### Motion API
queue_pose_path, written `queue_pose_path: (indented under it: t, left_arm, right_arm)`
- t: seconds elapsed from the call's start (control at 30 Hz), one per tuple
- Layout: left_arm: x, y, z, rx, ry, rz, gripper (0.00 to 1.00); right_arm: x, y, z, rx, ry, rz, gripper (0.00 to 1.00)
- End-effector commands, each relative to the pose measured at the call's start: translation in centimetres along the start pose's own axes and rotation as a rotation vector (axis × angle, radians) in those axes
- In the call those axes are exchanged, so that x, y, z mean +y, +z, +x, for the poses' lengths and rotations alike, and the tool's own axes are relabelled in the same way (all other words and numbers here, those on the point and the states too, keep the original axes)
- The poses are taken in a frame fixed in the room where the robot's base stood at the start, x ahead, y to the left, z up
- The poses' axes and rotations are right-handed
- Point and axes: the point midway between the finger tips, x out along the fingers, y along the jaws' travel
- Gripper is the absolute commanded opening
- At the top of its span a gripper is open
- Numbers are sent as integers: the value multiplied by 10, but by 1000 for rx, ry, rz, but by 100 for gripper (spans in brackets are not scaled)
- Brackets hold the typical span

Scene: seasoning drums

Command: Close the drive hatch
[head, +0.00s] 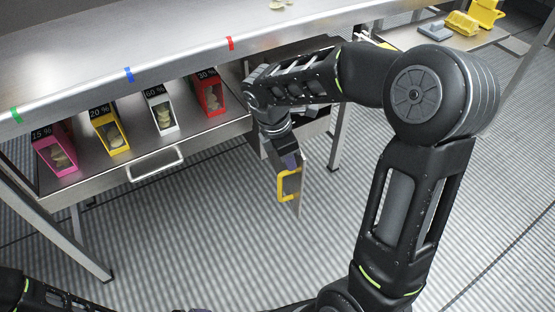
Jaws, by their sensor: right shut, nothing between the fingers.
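The drive hatch (301,190) seems to be the thin grey panel with a yellow handle (281,186), seen almost edge-on below the table's right part. It appears to stand open, swung out toward me. My right gripper (291,162) reaches down from the arm and is right at the top of the yellow handle. It is shut and holds nothing. I cannot tell if it touches the panel. The hatch's hinge and opening are largely hidden behind my right arm. Part of my left arm shows at the bottom left; its gripper is out of view.
A pulled-out metal drawer (193,143) left of the hatch holds pink (56,154), yellow (110,134), white (161,112) and red (209,95) boxes. The steel table (180,40) overhangs it. Yellow items (462,22) lie on a side shelf. The ribbed floor in front is clear.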

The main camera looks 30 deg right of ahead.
Motion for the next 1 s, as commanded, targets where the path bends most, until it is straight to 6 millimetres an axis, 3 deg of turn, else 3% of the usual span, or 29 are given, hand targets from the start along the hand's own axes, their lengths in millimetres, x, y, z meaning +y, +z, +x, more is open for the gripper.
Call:
queue_pose_path:
  t: [0.67,0.87,1.0]
  left_arm:
    - [1,0,-3,0,0,0,100]
    - [5,0,-13,0,0,1,100]
    - [10,0,-25,0,0,2,100]
  right_arm:
    - [0,15,2,0,6,-17,0]
    - [-2,38,6,0,19,-81,0]
    - [0,65,11,-2,38,-158,0]
